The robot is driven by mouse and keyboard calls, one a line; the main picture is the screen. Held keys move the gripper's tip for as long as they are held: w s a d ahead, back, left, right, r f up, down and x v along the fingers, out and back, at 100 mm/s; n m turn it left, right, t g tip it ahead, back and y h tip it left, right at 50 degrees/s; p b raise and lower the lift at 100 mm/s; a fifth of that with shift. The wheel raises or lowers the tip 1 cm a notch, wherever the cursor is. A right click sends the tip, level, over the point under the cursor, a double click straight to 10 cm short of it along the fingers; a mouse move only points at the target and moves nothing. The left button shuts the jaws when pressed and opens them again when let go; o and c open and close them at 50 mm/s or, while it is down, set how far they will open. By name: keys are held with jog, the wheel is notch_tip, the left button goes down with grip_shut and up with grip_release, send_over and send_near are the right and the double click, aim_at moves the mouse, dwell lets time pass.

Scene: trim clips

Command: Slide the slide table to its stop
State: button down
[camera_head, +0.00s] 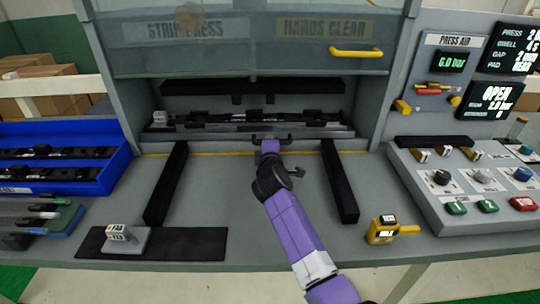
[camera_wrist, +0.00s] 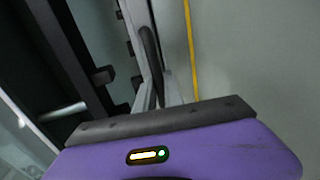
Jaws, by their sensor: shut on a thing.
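The slide table (camera_head: 220,135) is a grey plate inside the press opening, behind the yellow line on the bench. Black trim pieces with clips lie along it. Its dark handle (camera_head: 284,140) faces the front, and also shows as a curved bar in the wrist view (camera_wrist: 150,55). My gripper (camera_head: 269,144) is at the handle and shut on it; the arm hides part of this contact.
The raised press guard has a yellow handle (camera_head: 356,53). A black press bar (camera_head: 250,87) hangs above the table. A blue bin (camera_head: 60,188) stands left, a control panel (camera_head: 470,185) right. A yellow gauge (camera_head: 382,230) sits near the right rail. The bench between the rails is clear except for my arm.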

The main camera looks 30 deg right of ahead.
jog(key=shift+w+d+r, duration=0.1)
jog(key=shift+w, duration=0.15)
jog(key=c, duration=1.5)
grip_release()
jog(key=shift+o, duration=0.2)
jog(key=shift+v, duration=3.85)
